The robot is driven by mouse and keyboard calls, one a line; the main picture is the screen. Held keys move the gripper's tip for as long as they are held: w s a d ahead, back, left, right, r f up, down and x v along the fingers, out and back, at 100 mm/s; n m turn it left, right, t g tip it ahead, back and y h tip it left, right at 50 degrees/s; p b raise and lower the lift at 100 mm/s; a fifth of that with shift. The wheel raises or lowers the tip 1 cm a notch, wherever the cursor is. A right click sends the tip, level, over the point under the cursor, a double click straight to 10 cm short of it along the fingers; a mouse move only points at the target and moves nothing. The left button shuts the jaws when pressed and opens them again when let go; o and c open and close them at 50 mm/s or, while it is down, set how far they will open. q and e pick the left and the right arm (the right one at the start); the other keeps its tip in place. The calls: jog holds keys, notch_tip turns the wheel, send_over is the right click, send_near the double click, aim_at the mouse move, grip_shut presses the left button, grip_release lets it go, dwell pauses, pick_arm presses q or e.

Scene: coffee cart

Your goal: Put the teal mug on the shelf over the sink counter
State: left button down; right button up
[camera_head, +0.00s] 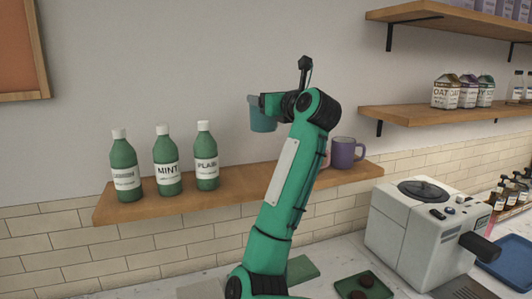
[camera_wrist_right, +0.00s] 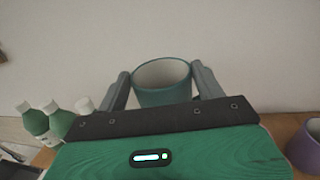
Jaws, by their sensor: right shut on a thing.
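The teal mug (camera_head: 263,116) is upright in the air, above the long wooden shelf (camera_head: 240,181) on the wall. My right gripper (camera_head: 267,102) is shut on it. In the right wrist view the teal mug (camera_wrist_right: 162,96) sits between the two fingers of my right gripper (camera_wrist_right: 160,74), its open rim showing. The mug is apart from the shelf. My right arm hides part of the shelf. My left gripper is not in view.
Several green bottles (camera_head: 166,175) stand on the shelf's left part. Bare shelf shows between. A grey-white machine (camera_head: 408,230) and green tray (camera_head: 352,283) are below right.

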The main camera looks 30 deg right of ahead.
notch_tip(320, 180, down, 14)
jog(key=shift+f+p, duration=0.15)
jog(key=shift+p, duration=1.1)
jog(key=o, duration=1.2)
jog(key=shift+f, duration=0.1)
jog(key=shift+s+a+b, duration=0.15)
jog(key=shift+s+b, duration=0.35)
jog(key=shift+s, duration=1.5)
jog(key=shift+s+a+b, duration=0.2)
jog(key=shift+s+b, duration=0.35)
jog(key=shift+s, duration=1.5)
jog(key=shift+s+a+b, duration=0.15)
jog(key=shift+s+b, duration=0.35)
jog(key=shift+s, duration=1.5)
